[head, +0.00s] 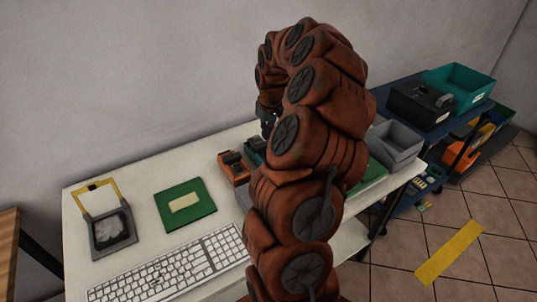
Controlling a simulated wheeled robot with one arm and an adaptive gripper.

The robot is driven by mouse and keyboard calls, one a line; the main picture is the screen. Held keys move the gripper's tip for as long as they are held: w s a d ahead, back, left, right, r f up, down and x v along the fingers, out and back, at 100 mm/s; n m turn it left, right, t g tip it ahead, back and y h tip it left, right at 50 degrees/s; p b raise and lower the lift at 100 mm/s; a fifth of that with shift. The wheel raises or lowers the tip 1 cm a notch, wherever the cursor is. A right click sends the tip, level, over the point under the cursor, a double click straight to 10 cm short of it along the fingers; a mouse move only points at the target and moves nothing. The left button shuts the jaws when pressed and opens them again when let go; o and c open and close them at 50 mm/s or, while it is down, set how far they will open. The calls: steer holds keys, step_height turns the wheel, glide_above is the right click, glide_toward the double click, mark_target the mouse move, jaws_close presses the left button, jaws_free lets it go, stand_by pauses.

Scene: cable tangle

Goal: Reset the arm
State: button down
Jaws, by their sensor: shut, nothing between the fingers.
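My arm rises through the middle of the head view and bends over at the top in a tall arch of red-brown segments. My gripper (268,124) shows only as a small dark part left of the arm, above the back of the white table (140,198). It is shut and holds nothing. Most of it is hidden behind my own arm links.
A keyboard (175,270), a green board (185,204), a grey device with a yellow handle (108,226) and an orange item (233,168) lie on the table. A grey bin (396,146) stands right of my arm. A blue cart (390,92) holds boxes.

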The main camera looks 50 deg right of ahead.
steer(key=shift+r, duration=0.35)
stand_by(0.3)
steer(key=s+a+r+n+g+y, duration=0.15)
steer(key=a+r, duration=0.25)
steer(key=a, duration=0.8)
steer(key=s+a+r+n+t, duration=0.1)
steer(key=s+a+r+n, duration=0.15)
steer(key=a, duration=0.95)
steer(key=s+a+g, duration=0.1)
steer(key=s+a, duration=0.6)
steer(key=s, duration=0.4)
steer(key=s+a+f+g, duration=0.1)
steer(key=s+a+g, duration=0.1)
steer(key=s+a, duration=0.5)
steer(key=s+h, duration=0.1)
steer(key=s, duration=0.3)
steer(key=shift+a, duration=0.1)
